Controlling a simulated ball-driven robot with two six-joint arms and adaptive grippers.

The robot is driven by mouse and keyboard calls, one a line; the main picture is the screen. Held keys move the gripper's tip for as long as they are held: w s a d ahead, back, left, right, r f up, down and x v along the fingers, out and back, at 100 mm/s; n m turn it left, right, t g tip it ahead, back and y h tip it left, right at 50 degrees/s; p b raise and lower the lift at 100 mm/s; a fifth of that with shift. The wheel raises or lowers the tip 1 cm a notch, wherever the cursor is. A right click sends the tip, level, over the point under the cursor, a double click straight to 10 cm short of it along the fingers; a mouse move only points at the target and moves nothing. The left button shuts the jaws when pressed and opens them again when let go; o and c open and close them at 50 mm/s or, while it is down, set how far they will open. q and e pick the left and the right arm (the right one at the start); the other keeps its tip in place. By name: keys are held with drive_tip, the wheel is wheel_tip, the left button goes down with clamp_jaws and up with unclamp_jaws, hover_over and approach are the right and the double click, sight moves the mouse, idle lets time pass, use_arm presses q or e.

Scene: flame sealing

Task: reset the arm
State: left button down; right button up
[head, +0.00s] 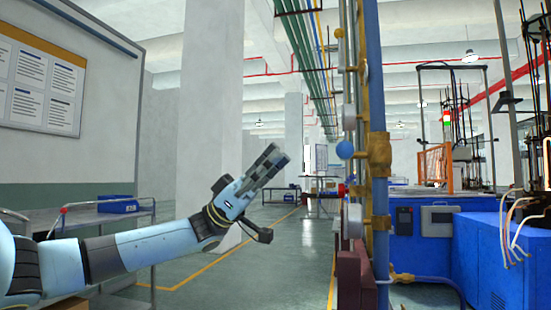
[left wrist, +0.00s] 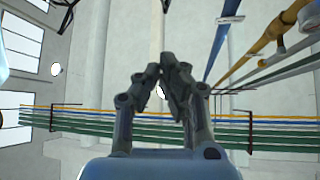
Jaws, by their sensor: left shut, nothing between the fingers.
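My left arm comes in from the left in the head view, stretched toward the middle. Its gripper (head: 269,164) points up and to the right, in free air left of the pipe stand. In the left wrist view the gripper's fingers (left wrist: 163,72) come together at the tips with nothing between them. Behind them show the ceiling, pipes and windows. My right gripper is in neither view.
A blue and yellow pipe stand (head: 377,150) with valves rises right of the gripper. Blue machines (head: 420,235) stand at the right. A metal table with a blue bin (head: 117,205) is at the left, below a notice board (head: 40,80). Open floor lies between.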

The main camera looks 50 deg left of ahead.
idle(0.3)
use_arm(q)
drive_tip(key=w+a+f+n+t+y, duration=0.2)
drive_tip(key=f+n+t+y, duration=0.7)
drive_tip(key=f, duration=0.5)
drive_tip(key=w+a+f+n+t+y, duration=0.1)
drive_tip(key=a+f+n+t+y, duration=0.1)
drive_tip(key=f+n+t+y, duration=0.75)
drive_tip(key=s+d+f+n+g+y, duration=0.1)
drive_tip(key=s+f+n+g+y, duration=0.3)
drive_tip(key=f, duration=1.2)
drive_tip(key=s+d+f+n+g+y, duration=0.1)
drive_tip(key=s+f+g+y, duration=0.3)
drive_tip(key=f, duration=1.2)
drive_tip(key=s+d+f+g, duration=0.3)
drive_tip(key=s+f+g, duration=0.2)
drive_tip(key=s+f, duration=0.45)
drive_tip(key=s+d+f+g, duration=0.4)
drive_tip(key=s+f, duration=0.4)
drive_tip(key=f, duration=0.3)
drive_tip(key=s+d+f+m+g, duration=0.2)
drive_tip(key=s+f+g, duration=0.2)
drive_tip(key=s, duration=0.7)
drive_tip(key=s+d+f+m+g, duration=0.2)
drive_tip(key=s+f+m+g, duration=0.1)
drive_tip(key=s, duration=0.8)
drive_tip(key=shift+s+d+f+g+h, duration=0.2)
drive_tip(key=shift+d+f+g+h, duration=0.15)
drive_tip(key=shift+f+g, duration=0.4)
